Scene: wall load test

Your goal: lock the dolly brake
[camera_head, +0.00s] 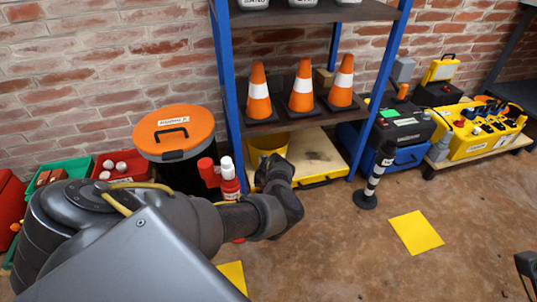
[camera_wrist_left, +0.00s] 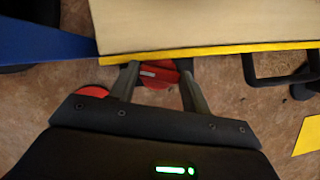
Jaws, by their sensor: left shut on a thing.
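The dolly is a low platform with a tan top (camera_head: 318,150) and yellow edge, on the floor under the blue shelf. In the left wrist view its tan top (camera_wrist_left: 210,22) and yellow front edge cross the upper part. My left gripper (camera_wrist_left: 160,72) is at that edge, its fingers shut on a red round part (camera_wrist_left: 156,75) with a pale mark, just below the edge. Whether this part is pressed or raised I cannot tell. In the head view my left wrist hides the fingers. A dark piece, seemingly of my right gripper (camera_head: 526,268), shows at the right border; its fingers are unclear.
A black handle (camera_wrist_left: 282,68) sticks out from the dolly's front. Traffic cones (camera_head: 302,90) stand on the shelf above. A black-and-white post (camera_head: 375,178) stands to the right. An orange-lidded bin (camera_head: 175,132) and a red-and-white bottle (camera_head: 229,180) are left.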

